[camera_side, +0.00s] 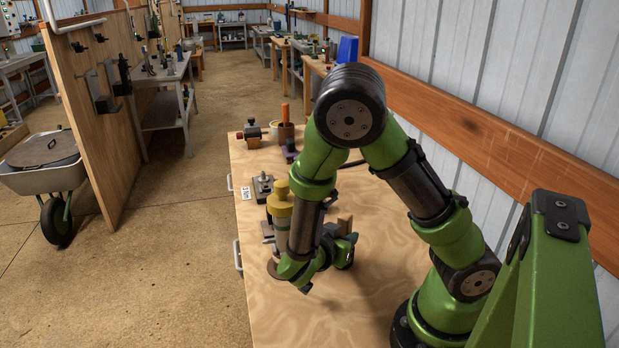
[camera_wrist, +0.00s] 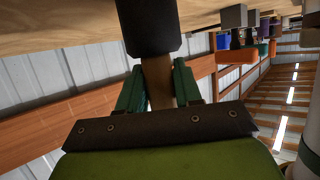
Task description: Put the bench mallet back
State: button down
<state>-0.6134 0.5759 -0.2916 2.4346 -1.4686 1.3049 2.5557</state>
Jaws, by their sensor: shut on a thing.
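In the wrist view the bench mallet shows as a pale wooden handle (camera_wrist: 159,82) running into a dark, blocky head (camera_wrist: 148,27). My gripper (camera_wrist: 159,88) is shut on the handle, with one green finger on each side. The head lies beyond the fingers, near the wooden bench surface at the top of this picture; I cannot tell whether it touches. In the side view my gripper (camera_side: 344,250) is low over the bench, partly hidden by my forearm. A wooden piece (camera_side: 345,222) sticks up there, likely the handle's end. The head is hidden in that view.
The bench (camera_side: 300,325) is clear at the front. A yellow-topped container (camera_side: 281,205) stands just left of my forearm. A plywood panel (camera_side: 110,150) with dark hooks rises at left.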

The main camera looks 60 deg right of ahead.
jog(key=shift+f, duration=0.15)
jog(key=c, duration=0.8)
grip_release()
jog(key=shift+f, duration=0.1)
jog(key=shift+o, duration=0.2)
jog(key=v, duration=1.1)
jog(key=s+a+r+n+t+y, duration=0.1)
jog(key=a+r+n+t+y, duration=0.2)
jog(key=r+n+t+y, duration=0.4)
notch_tip(320, 180, up, 8)
jog(key=n+y, duration=0.7)
jog(key=y, duration=0.1)
jog(key=shift+y, duration=0.3)
